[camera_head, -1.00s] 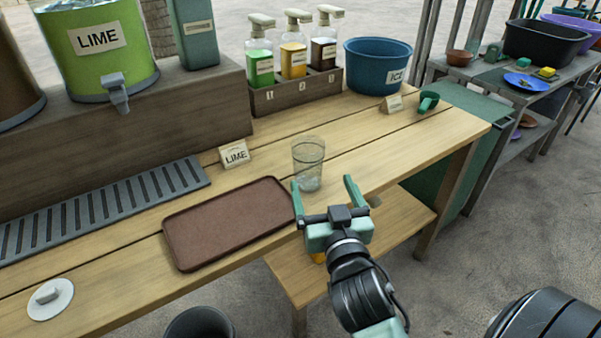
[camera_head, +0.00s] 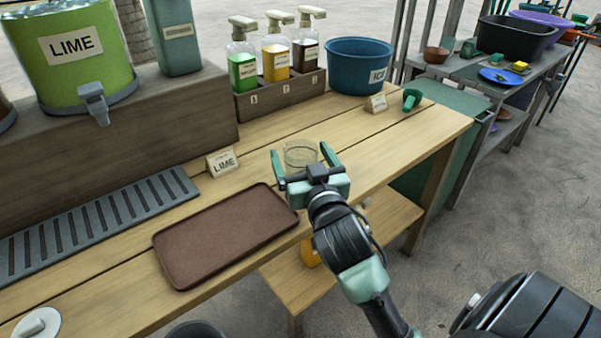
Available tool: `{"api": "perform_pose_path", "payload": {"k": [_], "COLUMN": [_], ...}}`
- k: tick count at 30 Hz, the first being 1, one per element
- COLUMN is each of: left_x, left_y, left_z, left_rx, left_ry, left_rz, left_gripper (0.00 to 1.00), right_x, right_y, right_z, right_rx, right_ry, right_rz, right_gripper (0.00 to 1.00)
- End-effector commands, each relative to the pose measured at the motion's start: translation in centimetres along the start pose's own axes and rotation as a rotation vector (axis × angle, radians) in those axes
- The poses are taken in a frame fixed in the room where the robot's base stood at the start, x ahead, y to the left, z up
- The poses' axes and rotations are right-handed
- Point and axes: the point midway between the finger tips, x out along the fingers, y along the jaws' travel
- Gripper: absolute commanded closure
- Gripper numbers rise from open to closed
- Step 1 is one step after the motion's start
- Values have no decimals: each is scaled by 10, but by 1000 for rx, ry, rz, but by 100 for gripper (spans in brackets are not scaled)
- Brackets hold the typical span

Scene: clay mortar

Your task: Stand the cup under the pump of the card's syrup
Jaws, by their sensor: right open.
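The clear cup (camera_head: 300,158) stands upright on the wooden counter. My right gripper (camera_head: 299,150) is open, its green fingers on either side of the cup; I cannot tell whether they touch it. The gripper's body hides the lower part of the cup. Three syrup pump bottles stand in a wooden rack (camera_head: 283,97) at the back: green (camera_head: 243,72), yellow (camera_head: 276,65) and dark brown (camera_head: 305,56). Their small labels are too blurred to read. My left gripper is out of view.
A brown tray (camera_head: 225,235) lies left of the gripper, near the front edge. A grey drip grate (camera_head: 95,225) and a green LIME dispenser (camera_head: 75,65) are at the left. A blue ice tub (camera_head: 358,67), small card (camera_head: 376,104) and green scoop (camera_head: 411,99) are right of the rack.

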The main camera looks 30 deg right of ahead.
Motion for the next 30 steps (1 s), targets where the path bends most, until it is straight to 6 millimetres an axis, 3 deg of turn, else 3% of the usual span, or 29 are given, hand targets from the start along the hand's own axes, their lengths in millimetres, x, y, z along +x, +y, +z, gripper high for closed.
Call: {"api": "perform_pose_path", "payload": {"k": [9, 11, 18, 19, 30], "left_x": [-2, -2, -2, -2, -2], "left_y": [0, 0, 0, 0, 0], "left_z": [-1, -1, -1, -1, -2], "left_rx": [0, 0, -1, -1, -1], "left_ry": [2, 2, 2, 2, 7], "left_rz": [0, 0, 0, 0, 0], "left_gripper": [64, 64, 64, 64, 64], "right_x": [7, 7, 7, 7, 7], "right_y": [0, 0, 0, 0, 0], "right_z": [0, 0, 0, 0, -7], "right_rx": [1, 1, 1, 1, 1], "right_ry": [0, 0, 0, 0, 2], "right_rz": [0, 0, 0, 0, 0], "right_gripper": [12, 26, 93, 97, 100]}}
